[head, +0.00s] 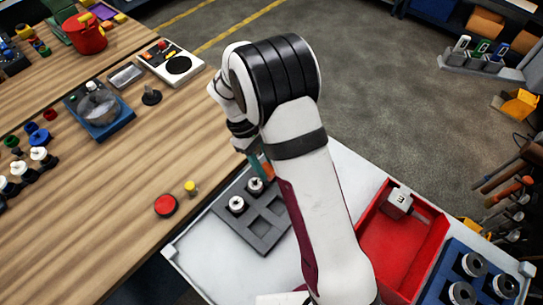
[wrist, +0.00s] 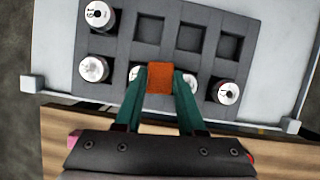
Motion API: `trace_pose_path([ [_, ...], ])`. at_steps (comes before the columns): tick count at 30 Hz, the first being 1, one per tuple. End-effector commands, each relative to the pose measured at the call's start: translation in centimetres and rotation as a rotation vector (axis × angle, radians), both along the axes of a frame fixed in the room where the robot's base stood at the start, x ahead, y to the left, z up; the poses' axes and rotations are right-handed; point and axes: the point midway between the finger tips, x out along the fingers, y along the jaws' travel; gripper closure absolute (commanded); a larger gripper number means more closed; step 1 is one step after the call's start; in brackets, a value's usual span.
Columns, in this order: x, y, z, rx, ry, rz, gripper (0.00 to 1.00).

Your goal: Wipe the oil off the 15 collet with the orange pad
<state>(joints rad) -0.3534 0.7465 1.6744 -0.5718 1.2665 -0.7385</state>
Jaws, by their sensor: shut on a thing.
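My gripper (wrist: 160,80), with teal fingers, is shut on the orange pad (wrist: 159,77). In the head view the pad (head: 266,170) shows partly behind my arm, by the dark grey collet tray (head: 268,239). In the wrist view the tray (wrist: 165,57) holds a collet at the top left (wrist: 97,14) whose mark looks like an upside-down 15. Other collets sit at the left (wrist: 94,69) and right (wrist: 227,92) of the near row. Two more are partly hidden behind my fingers and the pad. I cannot tell whether the pad touches one. Oil is not clearly visible.
The tray stands on a white table (head: 200,242) beside the wooden bench (head: 130,190). A red bin (head: 405,240) and a blue holder with collets (head: 450,262) lie right of my arm. A red button (head: 166,205) and a yellow piece (head: 190,187) are near the bench edge.

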Motion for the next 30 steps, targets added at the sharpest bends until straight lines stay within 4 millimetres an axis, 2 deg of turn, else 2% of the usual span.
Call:
trace_pose_path([
  [12,2.9,-2.9,0.0,0.001,-0.001,-0.003,1.00],
  [14,2.9,-2.9,0.2,0.000,-0.002,-0.001,1.00],
  [17,2.9,-2.9,2.3,0.001,-0.006,-0.002,1.00],
  [30,2.9,-2.9,6.3,0.000,-0.003,-0.001,1.00],
])
